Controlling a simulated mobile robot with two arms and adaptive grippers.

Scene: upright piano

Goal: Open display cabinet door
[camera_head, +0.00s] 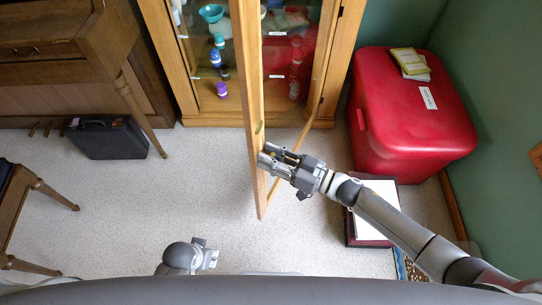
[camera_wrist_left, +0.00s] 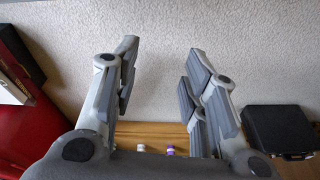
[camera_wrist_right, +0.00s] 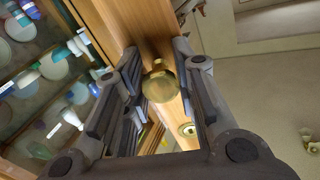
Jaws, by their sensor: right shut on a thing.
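The wooden display cabinet (camera_head: 185,60) stands at the top of the head view. Its glass door (camera_head: 254,110) is swung partly open, with the free edge toward me and the hinge side at the right. My right gripper (camera_head: 272,160) is at this door; in the right wrist view its fingers (camera_wrist_right: 158,95) are on either side of a round brass knob (camera_wrist_right: 159,82) on the wooden door frame, shut on it. My left gripper (camera_head: 207,255) is low in the head view, away from the cabinet; its fingers stand wide apart and empty in the left wrist view (camera_wrist_left: 160,85).
Bottles and a teal bowl (camera_head: 211,13) stand inside the cabinet. A red chest (camera_head: 400,130) with booklets stands at the right, by a green wall. A black case (camera_head: 107,137) and wooden piano (camera_head: 45,45) are at the left. The carpet in the middle is clear.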

